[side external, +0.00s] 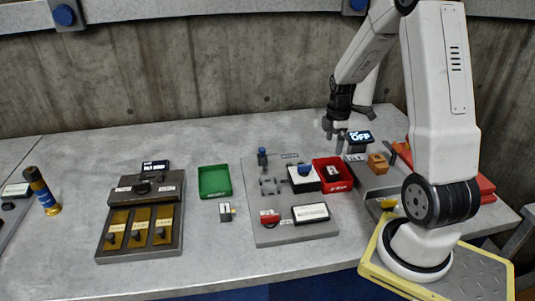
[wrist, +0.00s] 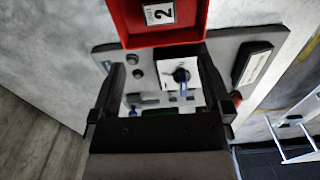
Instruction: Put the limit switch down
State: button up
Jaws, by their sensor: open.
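A small dark block with a white label, probably the limit switch (side external: 333,173), lies in the red tray (side external: 347,185). In the wrist view a label marked 2 (wrist: 160,12) shows inside the red tray (wrist: 165,38), cut off by the top edge. A similar small labelled block (side external: 227,212) sits on the bare table; I cannot tell for certain which is the limit switch. My gripper (side external: 334,138) is open and empty, raised above the table behind the red tray. In the wrist view its fingers (wrist: 160,65) are spread with nothing held between them.
A grey panel (side external: 262,228) with a knob box (side external: 303,179) and a red part (side external: 269,216) stands beside the red tray. A green tray (side external: 214,182) is farther left. A display reading OFF (side external: 360,138) is close to my gripper.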

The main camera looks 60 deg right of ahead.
jog(key=shift+r, duration=0.45)
dwell(0.3)
jog(key=a+r+m+t, duration=0.1)
jog(key=a+m, duration=0.7)
jog(key=a, duration=2)
jog(key=shift+s+m+t, duration=0.15)
jog(key=shift+m+t, duration=0.25)
jog(key=shift+t, duration=0.4)
